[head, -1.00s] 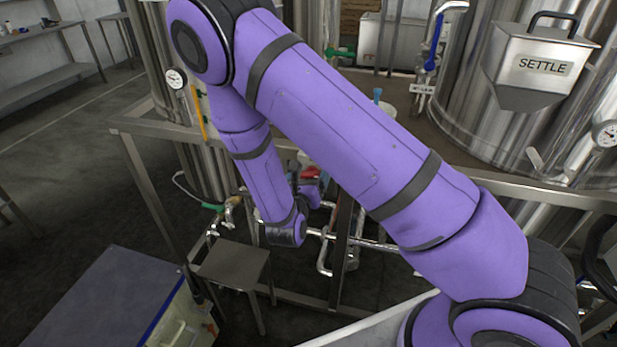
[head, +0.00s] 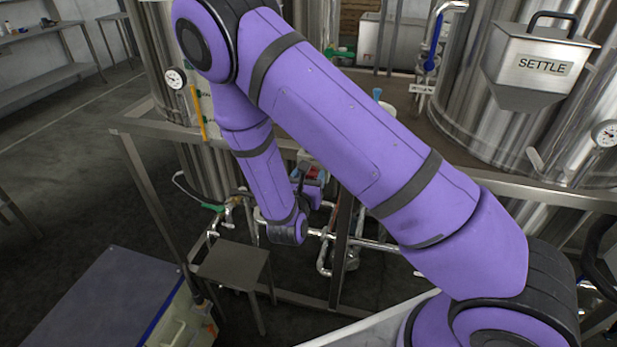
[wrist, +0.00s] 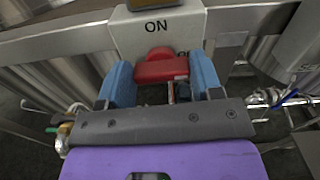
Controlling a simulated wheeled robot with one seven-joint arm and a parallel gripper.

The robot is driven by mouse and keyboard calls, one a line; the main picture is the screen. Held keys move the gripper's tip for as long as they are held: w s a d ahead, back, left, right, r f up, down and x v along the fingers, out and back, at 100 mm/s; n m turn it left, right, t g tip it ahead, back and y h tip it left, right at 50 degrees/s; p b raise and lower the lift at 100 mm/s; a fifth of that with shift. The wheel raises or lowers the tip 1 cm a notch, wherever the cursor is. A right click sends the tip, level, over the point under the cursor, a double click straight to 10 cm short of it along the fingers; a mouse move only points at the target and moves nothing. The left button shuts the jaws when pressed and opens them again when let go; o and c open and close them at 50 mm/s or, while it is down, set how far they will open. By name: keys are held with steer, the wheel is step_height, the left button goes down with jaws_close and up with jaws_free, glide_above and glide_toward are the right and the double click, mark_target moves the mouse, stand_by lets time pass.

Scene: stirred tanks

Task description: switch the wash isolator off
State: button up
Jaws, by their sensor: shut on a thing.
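The wash isolator is a pale grey box (wrist: 125,32) marked ON at its top, with a second, partly covered label lower right. Its red handle (wrist: 160,70) sits below the ON mark, between the two blue fingers of my gripper (wrist: 163,75). The fingers are shut on the handle, one on each side. The lower part of the handle and box is hidden by my gripper. In the head view a small red patch of the handle (head: 313,173) shows beside my wrist; the fingers cannot be made out there.
A steel frame post (head: 341,245) and pipes (head: 375,244) stand close to my wrist. A small steel stand (head: 234,264) and a blue-topped box (head: 100,305) are at lower left. Large steel tanks rise behind, one bearing a SETTLE hopper (head: 540,62).

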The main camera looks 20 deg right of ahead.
steer(key=shift+m, duration=0.4)
steer(key=o, duration=0.9)
steer(key=v, duration=1.1)
steer(key=shift+w, duration=0.1)
